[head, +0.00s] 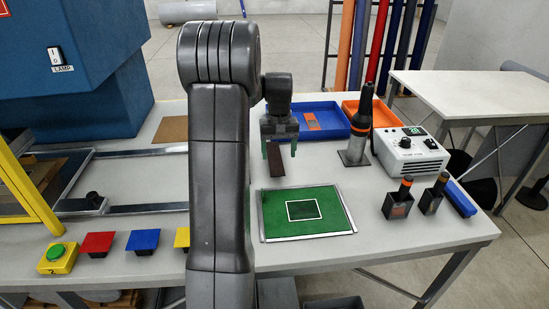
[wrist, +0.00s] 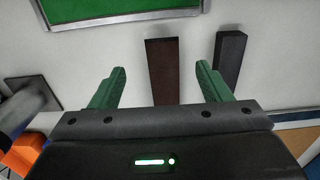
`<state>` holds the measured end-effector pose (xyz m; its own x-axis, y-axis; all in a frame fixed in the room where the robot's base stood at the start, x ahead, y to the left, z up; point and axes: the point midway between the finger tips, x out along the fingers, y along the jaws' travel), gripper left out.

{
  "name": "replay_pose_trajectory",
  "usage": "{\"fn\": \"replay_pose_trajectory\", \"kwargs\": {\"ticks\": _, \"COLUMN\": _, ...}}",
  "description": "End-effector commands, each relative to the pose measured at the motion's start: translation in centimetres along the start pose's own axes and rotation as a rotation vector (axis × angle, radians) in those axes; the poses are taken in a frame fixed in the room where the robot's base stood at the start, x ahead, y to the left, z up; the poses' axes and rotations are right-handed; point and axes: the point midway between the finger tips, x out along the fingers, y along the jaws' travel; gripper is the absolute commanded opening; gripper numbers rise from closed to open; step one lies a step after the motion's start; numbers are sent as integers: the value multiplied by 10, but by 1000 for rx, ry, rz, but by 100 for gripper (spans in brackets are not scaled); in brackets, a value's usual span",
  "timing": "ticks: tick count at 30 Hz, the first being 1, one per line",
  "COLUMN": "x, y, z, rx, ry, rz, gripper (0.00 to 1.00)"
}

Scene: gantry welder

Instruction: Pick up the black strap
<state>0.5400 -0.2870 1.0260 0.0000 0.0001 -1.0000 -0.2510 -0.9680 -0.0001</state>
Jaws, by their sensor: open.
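The black strap (wrist: 230,62) lies on the white table in the wrist view, right of my right fingertip and outside the jaws. It does not show in the head view, where my arm covers part of the table. My gripper (head: 280,152) points down above the table, its green fingers (wrist: 161,72) apart and empty. A dark brown strap (wrist: 165,72) lies between the fingers in the picture, roughly parallel to the black one with a gap between them. It also shows below my gripper in the head view (head: 276,166).
A green mat in a metal frame (head: 335,222) lies in front. A blue tray (head: 333,131), an orange tray (head: 384,117), a tool on a stand (head: 360,130) and a white control box (head: 408,155) stand behind and right.

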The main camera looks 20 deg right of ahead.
Motion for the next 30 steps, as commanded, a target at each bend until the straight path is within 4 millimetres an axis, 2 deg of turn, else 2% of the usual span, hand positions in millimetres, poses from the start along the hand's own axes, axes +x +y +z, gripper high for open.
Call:
{"fn": "replay_pose_trajectory", "kwargs": {"ticks": 8, "x": 22, "y": -2, "z": 2, "rx": 0, "ry": -3, "rz": -1, "gripper": 71}}
{"fn": "replay_pose_trajectory", "kwargs": {"ticks": 13, "x": 49, "y": -4, "z": 5, "rx": 0, "ry": -5, "rz": -1, "gripper": 71}}
{"fn": "replay_pose_trajectory", "kwargs": {"ticks": 17, "x": 62, "y": -4, "z": 4, "rx": 0, "ry": -2, "rz": 0, "gripper": 71}}
{"fn": "replay_pose_trajectory", "kwargs": {"ticks": 30, "x": 66, "y": -4, "z": 4, "rx": 0, "ry": 0, "rz": 0, "gripper": 71}}
